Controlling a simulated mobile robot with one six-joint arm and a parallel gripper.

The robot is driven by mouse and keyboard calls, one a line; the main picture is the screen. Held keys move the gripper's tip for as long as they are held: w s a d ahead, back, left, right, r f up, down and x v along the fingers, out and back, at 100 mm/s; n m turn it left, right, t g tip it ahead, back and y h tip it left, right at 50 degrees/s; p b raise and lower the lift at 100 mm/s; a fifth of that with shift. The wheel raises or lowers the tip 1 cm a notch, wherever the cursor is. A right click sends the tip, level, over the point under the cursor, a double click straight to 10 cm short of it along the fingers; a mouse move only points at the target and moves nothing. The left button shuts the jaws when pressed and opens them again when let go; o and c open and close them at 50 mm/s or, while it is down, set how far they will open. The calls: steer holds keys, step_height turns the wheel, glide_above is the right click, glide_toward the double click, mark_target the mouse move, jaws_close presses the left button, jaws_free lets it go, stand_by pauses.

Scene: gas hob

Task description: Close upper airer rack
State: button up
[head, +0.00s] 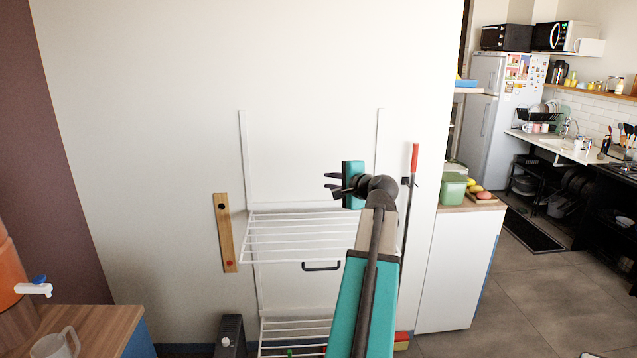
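The white wall airer has an upper rack (290,238) that is folded down and sticks out from the wall, roughly level. Its two white uprights (245,160) run up the wall above it. A lower rack (290,335) is also folded out below. A dark handle (321,267) shows just under the upper rack's front edge. My gripper (330,181) is above the right part of the upper rack in the picture, with its dark fingers pointing left. The fingers are apart with nothing between them. My teal arm hides the rack's right side.
A wooden strip (226,233) is fixed to the wall left of the airer. A red-topped pole (414,160) stands to the right, near a white cabinet (458,265) with a green container (453,190). A wooden counter (95,322) is at lower left. The wall above the rack is clear.

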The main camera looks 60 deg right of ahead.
steer(key=shift+b+v, duration=0.35)
steer(key=shift+v, duration=2.2)
